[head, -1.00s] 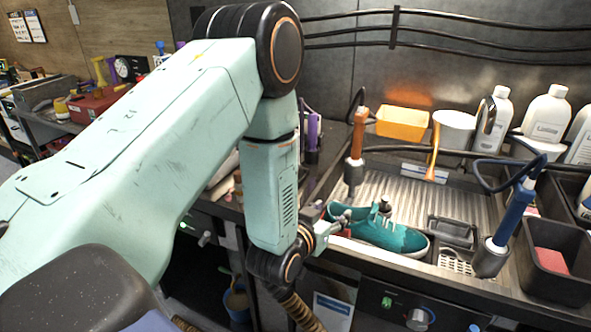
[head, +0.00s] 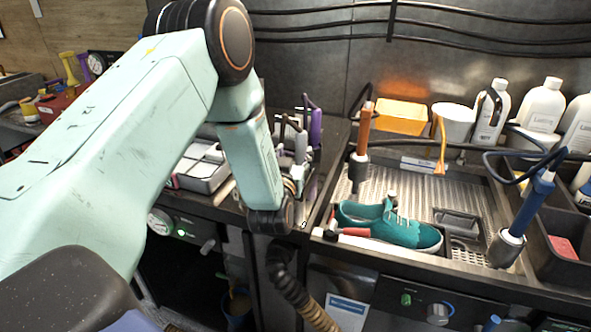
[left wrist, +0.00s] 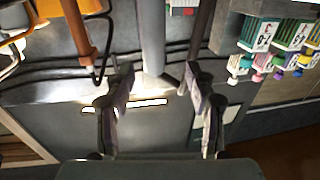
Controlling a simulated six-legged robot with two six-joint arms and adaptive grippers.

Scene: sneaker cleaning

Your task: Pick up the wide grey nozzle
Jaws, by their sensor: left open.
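A grey nozzle (head: 300,147) stands upright among a small group of tools behind the counter's front edge, beside a purple one (head: 315,128). I cannot tell for certain that it is the wide one. In the left wrist view a grey tube with an angled end (left wrist: 152,40) lies ahead, between the finger lines. My left gripper (left wrist: 157,78) is open, its two fingers apart with nothing clearly held. In the head view it is mostly hidden behind my wrist, close to the tool group. My right gripper is in neither view.
A teal sneaker (head: 402,229) lies in the ribbed metal tray (head: 375,185) on the right. An orange-handled tool (head: 365,130) and a blue-handled tool (head: 524,205) stand around it. White bottles (head: 541,105) line the back.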

